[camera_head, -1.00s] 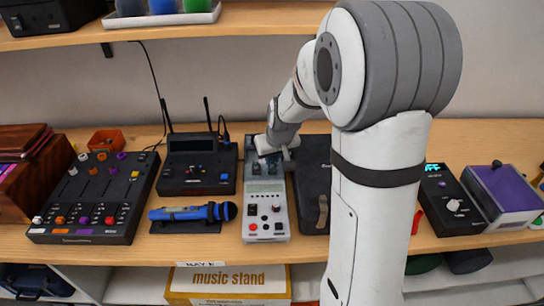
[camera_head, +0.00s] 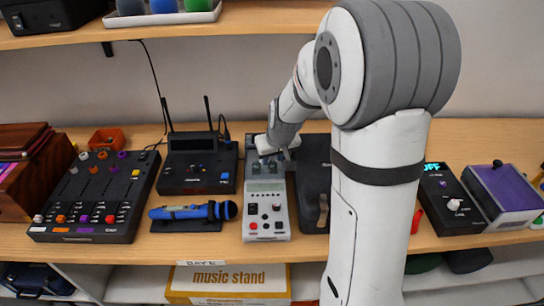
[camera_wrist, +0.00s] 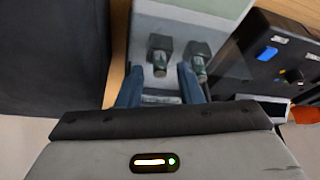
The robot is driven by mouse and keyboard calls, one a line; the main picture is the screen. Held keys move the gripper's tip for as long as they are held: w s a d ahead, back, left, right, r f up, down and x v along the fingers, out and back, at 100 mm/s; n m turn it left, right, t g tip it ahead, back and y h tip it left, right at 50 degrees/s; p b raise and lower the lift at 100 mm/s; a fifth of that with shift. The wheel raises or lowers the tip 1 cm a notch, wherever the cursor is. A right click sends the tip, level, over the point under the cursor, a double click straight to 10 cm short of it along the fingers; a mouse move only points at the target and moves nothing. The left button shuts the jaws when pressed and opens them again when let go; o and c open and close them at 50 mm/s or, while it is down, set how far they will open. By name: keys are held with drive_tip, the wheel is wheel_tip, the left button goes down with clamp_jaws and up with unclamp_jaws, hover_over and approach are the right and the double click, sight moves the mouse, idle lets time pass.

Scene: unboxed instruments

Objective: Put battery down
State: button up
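A grey tester (camera_head: 265,210) with a small display, buttons and dark upright posts stands on the shelf. My gripper (camera_wrist: 160,85) is over its back end, pointing down. In the wrist view its two blue-grey fingers stand apart, and the tester's light grey top (camera_wrist: 145,25) shows between and beyond them. Two dark, greenish upright posts (camera_wrist: 161,52) stand just past the fingertips. I cannot make out a separate battery; one of these posts may be it. In the head view the gripper's wrist partly hides the tester's back end.
A black receiver (camera_head: 197,172) with antennas and a blue microphone (camera_head: 192,212) are close on the left. A black case (camera_head: 313,185) is close on the right, partly behind my arm. A black mixer (camera_head: 95,195) is farther left.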

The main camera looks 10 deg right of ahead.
drive_tip(key=a+v, duration=0.1)
drive_tip(key=v, duration=1)
drive_tip(key=s+m+g, duration=0.1)
drive_tip(key=s, duration=2)
drive_tip(key=shift+f+h+b, duration=0.3)
drive_tip(key=shift+f+b, duration=0.15)
drive_tip(key=shift+s, duration=0.15)
drive_tip(key=shift+c, duration=0.5)
